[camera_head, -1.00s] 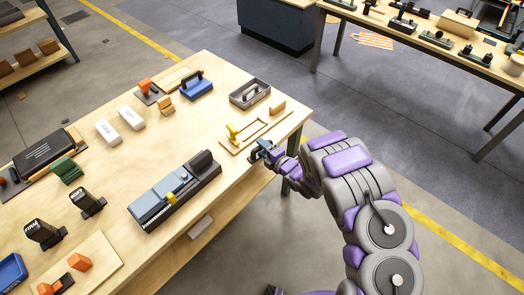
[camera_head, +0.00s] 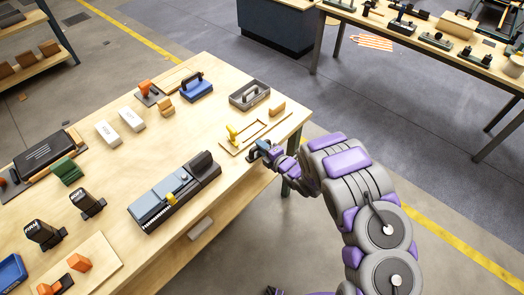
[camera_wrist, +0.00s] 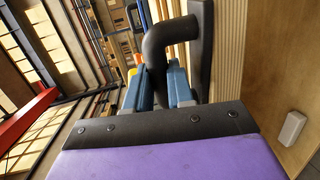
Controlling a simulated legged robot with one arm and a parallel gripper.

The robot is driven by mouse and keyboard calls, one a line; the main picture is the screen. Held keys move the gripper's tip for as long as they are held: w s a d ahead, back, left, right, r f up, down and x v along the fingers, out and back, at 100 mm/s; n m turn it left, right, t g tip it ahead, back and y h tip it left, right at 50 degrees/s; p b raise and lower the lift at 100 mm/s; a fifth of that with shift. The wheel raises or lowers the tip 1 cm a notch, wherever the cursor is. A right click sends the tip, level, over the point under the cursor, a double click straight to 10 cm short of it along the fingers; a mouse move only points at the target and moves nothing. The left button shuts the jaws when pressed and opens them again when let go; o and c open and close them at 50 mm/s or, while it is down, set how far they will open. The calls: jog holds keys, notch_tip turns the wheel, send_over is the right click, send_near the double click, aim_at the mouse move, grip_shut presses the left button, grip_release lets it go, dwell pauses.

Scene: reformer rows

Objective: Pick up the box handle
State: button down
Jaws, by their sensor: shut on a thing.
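My gripper (camera_head: 262,152) is at the right front part of the workbench, low by its edge. In the wrist view my gripper's blue fingers (camera_wrist: 160,88) are shut on a black curved handle (camera_wrist: 168,38). The handle joins a dark plate (camera_wrist: 203,45) that lies against a pale ribbed surface. The lower end of the handle is hidden between the fingers. In the head view my gripper and arm cover most of this handle.
A wooden frame with a yellow clamp (camera_head: 233,131) lies just beyond my gripper. A grey tray with a handle (camera_head: 250,94) and a blue handled block (camera_head: 197,87) stand farther back. A long grey-blue machine (camera_head: 170,195) lies to the left.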

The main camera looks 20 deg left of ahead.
jog(key=shift+s+f, duration=0.2)
